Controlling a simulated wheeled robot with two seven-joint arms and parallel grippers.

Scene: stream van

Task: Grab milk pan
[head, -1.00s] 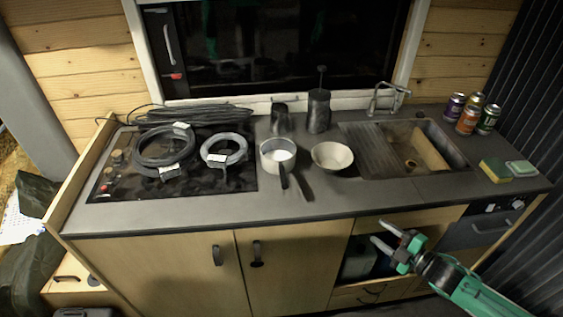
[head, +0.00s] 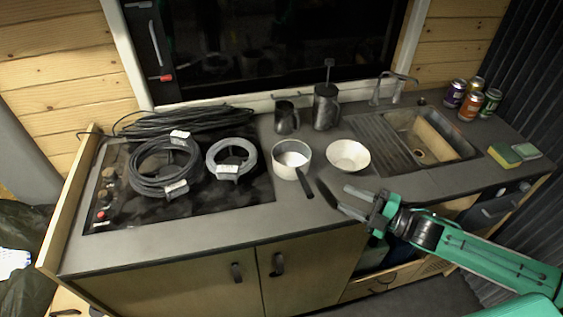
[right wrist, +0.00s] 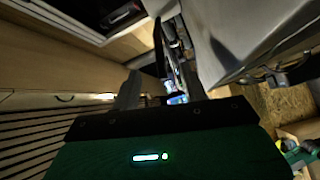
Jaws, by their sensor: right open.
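The milk pan (head: 291,146) is a small, light-coloured pot standing upright on the grey counter, right of the hob. Its dark handle points toward the counter's front edge and slightly right. My right gripper (head: 347,198) is open and empty near the front edge, to the right of the handle and apart from it in the head view. In the right wrist view the open fingers (right wrist: 158,88) show with a dark bar-like shape beyond them, which I cannot identify surely. My left gripper is out of view.
Cable coils (head: 165,168) cover the hob (head: 120,205). A dark mug (head: 287,117) and a press pot (head: 326,106) stand behind. The sink (head: 430,137) is at right.

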